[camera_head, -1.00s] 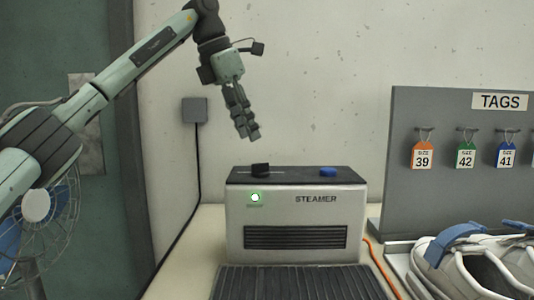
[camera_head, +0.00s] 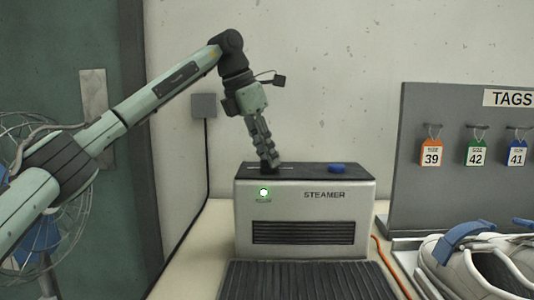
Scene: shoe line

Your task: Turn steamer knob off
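The steamer (camera_head: 304,219) is a pale grey box with a black top, standing on the table in the head view. A green light (camera_head: 264,193) glows on its front at the upper left. A black knob (camera_head: 268,169) on the left of its top is mostly hidden behind my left gripper (camera_head: 272,160). The gripper points down with its fingertips at the knob. Its fingers appear close together, but whether they grip the knob cannot be told. A blue button (camera_head: 338,168) sits on the right of the top. My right gripper is out of view.
A ribbed black mat (camera_head: 306,282) lies in front of the steamer. A grey tag board (camera_head: 436,190) with hanging tags stands at the right, with white shoes (camera_head: 462,262) before it. An orange cable (camera_head: 389,262) runs beside the steamer. A fan (camera_head: 38,240) is at the left.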

